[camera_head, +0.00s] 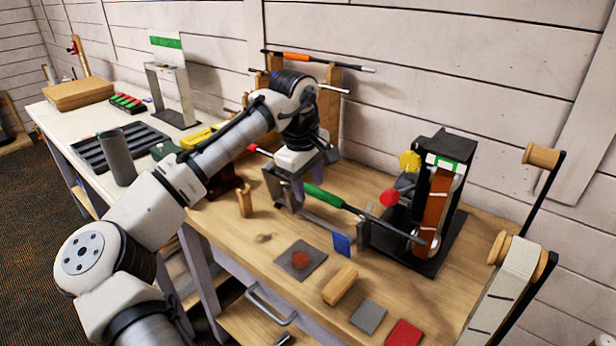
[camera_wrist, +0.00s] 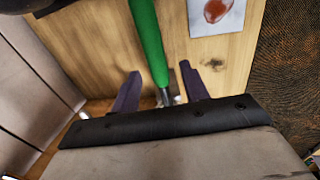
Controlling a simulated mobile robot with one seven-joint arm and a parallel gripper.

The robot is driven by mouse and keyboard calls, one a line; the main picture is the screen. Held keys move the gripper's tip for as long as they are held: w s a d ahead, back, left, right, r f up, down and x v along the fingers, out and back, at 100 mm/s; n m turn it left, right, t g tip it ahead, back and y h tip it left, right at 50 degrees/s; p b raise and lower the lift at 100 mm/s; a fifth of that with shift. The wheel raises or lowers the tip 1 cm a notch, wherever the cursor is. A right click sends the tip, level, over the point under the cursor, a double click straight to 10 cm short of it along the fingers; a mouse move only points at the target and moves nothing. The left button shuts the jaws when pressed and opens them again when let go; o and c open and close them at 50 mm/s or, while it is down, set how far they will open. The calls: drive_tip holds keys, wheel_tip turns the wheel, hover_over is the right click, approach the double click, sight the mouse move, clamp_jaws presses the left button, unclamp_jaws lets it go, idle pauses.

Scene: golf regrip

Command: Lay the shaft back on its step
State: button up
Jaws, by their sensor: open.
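The shaft with the green grip (camera_head: 324,197) slants across the workbench, its right end reaching in front of the black machine (camera_head: 440,200). My gripper (camera_head: 311,188) is over the grip's left end, fingers pointing down. In the wrist view the fingers (camera_wrist: 160,90) are open, one on each side of the shaft, with gaps visible. The green grip also shows there (camera_wrist: 148,35), running up from between the fingers. A metal support (camera_head: 278,190) is beneath my gripper, partly hidden by it. I cannot tell which surface is the step, or exactly what bears the shaft.
A wooden rack (camera_head: 330,100) at the wall holds shafts, one with an orange grip. The machine carries a red knob (camera_head: 390,198) and a yellow knob (camera_head: 409,161). A wooden block (camera_head: 341,286) and small pads (camera_head: 368,316) lie near the front edge. A drawer (camera_head: 262,328) stands open below.

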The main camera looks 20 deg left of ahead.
drive_tip(key=shift+c, duration=0.4)
clamp_jaws()
drive_tip(key=shift+s+d, duration=0.2)
drive_tip(key=shift+d, duration=0.3)
drive_tip(key=shift+s+d, duration=0.2)
drive_tip(key=shift+d, duration=0.3)
drive_tip(key=shift+r, duration=0.2)
idle(0.5)
drive_tip(key=shift+s+r+p, duration=0.15)
drive_tip(key=shift+r+p, duration=0.45)
drive_tip(key=shift+p, duration=0.15)
drive_tip(key=shift+a+r, duration=0.1)
drive_tip(key=shift+r, duration=0.15)
drive_tip(key=shift+s+r+p, duration=0.15)
drive_tip(key=shift+r+p, duration=0.35)
drive_tip(key=shift+p, duration=0.2)
